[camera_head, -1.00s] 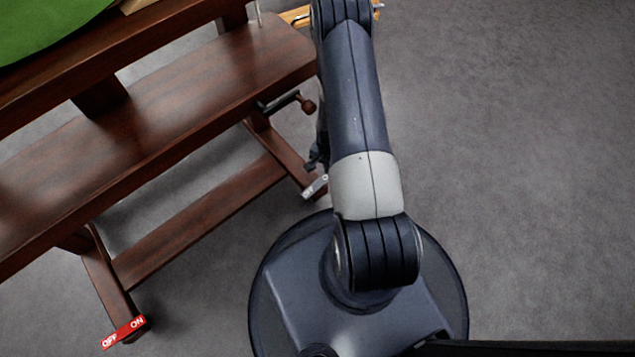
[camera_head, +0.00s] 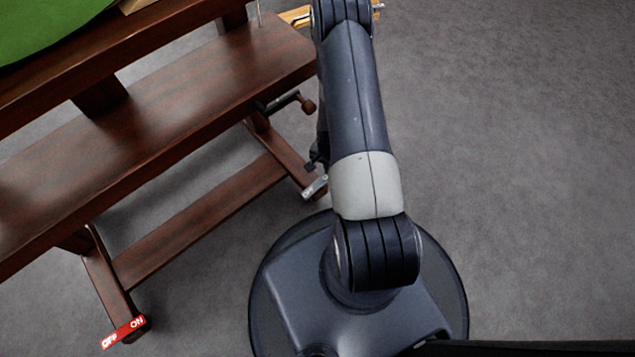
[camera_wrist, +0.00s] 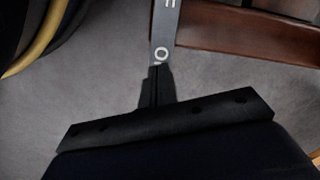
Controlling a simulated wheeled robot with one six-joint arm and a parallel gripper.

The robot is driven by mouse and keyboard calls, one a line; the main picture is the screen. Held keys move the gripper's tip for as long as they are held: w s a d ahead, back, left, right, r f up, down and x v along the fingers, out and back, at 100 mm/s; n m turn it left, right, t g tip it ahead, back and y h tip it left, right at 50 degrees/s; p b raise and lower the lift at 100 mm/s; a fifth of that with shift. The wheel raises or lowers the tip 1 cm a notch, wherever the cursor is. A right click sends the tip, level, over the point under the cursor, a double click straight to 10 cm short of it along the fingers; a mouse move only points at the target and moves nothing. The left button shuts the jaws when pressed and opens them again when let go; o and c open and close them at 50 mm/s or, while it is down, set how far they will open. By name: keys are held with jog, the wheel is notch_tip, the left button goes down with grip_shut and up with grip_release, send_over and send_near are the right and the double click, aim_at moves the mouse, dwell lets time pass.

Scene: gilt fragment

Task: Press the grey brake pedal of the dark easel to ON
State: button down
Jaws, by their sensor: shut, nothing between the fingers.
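The dark easel (camera_head: 180,120) is a reddish-brown wooden frame on the left in the head view. The grey pedal (camera_head: 316,187) sits at the end of its farther foot, partly hidden by my arm. In the wrist view the pedal (camera_wrist: 166,32) is a narrow grey strip with white lettering; an "O" shows close to my fingertips. My gripper (camera_wrist: 157,72) is shut and empty, its tips over the near end of the pedal. I cannot tell whether they touch it. In the head view my gripper (camera_head: 316,160) is dark and mostly behind my arm.
A red OFF/ON pedal (camera_head: 123,331) is on the easel's nearer foot. A dark knobbed crank (camera_head: 300,101) juts out above the grey pedal. A curved gold-edged object (camera_wrist: 40,40) is at upper left in the wrist view. The grey floor at right is clear.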

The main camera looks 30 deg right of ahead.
jog(key=shift+f+b, duration=1.2)
jog(key=shift+f, duration=0.15)
dwell(0.5)
jog(key=shift+r, duration=0.1)
jog(key=shift+r+p, duration=2.15)
jog(key=shift+r, duration=1.35)
jog(key=shift+f, duration=0.15)
notch_tip(320, 180, down, 7)
jog(key=b, duration=0.4)
jog(key=shift+r, duration=0.2)
notch_tip(320, 180, up, 9)
jog(key=p, duration=0.6)
jog(key=shift+p, duration=0.3)
